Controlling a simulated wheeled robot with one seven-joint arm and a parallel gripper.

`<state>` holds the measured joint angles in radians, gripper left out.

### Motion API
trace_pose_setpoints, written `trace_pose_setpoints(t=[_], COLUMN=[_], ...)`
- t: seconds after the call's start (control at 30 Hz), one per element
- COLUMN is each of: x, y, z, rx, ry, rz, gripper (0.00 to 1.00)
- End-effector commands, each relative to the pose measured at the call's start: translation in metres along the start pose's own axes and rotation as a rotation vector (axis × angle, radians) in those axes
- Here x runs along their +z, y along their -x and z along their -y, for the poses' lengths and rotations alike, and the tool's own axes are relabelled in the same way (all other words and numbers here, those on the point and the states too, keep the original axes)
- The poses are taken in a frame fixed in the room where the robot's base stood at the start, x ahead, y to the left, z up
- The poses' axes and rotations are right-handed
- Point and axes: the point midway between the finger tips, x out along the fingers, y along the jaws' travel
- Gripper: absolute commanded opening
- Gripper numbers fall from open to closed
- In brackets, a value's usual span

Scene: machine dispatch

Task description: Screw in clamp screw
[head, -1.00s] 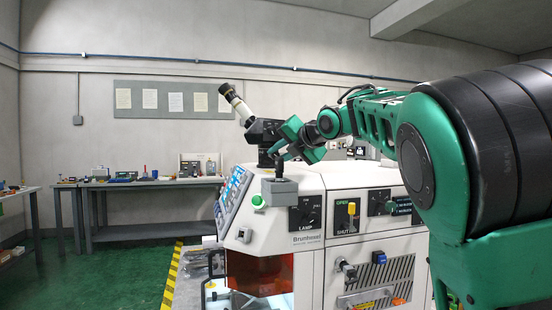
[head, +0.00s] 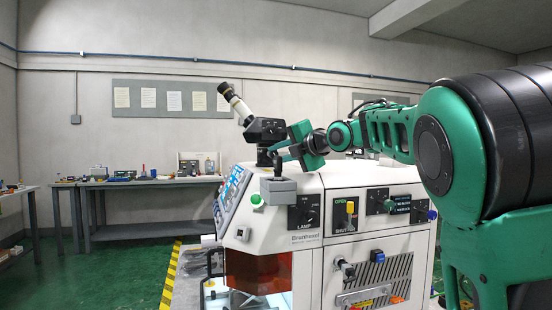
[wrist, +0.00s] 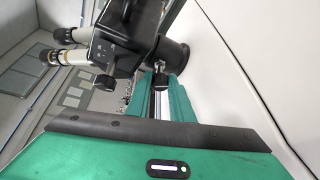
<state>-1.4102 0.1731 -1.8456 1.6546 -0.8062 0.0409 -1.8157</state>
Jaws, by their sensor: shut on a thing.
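My gripper (head: 280,158) is beside the short black post (head: 264,157) under the microscope (head: 266,130) on top of the white machine. In the wrist view its green fingers (wrist: 161,85) point at the base of the microscope (wrist: 110,45) and are shut on a small dark thing (wrist: 161,79), which looks like the clamp screw's head. A short silvery piece shows just beyond it, against the black round collar (wrist: 174,52). The fingers hide much of the screw. I cannot tell whether it sits in its hole.
A grey box with a black joystick (head: 278,171) stands just in front of the gripper on the machine (head: 300,235). The microscope's eyepieces (wrist: 60,45) stick out left in the wrist view. A workbench (head: 150,183) stands at the back wall.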

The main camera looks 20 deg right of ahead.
Motion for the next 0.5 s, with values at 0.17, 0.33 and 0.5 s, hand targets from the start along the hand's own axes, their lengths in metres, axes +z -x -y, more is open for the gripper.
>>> trace_pose_setpoints(t=[0.17, 0.33, 0.5], x=[0.0075, 0.0058, 0.0038], y=[0.002, 0.0016, 0.0011], z=[-0.0002, -0.0001, 0.0], rx=[0.002, 0.001, 0.0], ry=[0.0, 0.001, 0.001], rz=[0.016, 0.012, 0.008], gripper=[0.0, 0.4, 0.4])
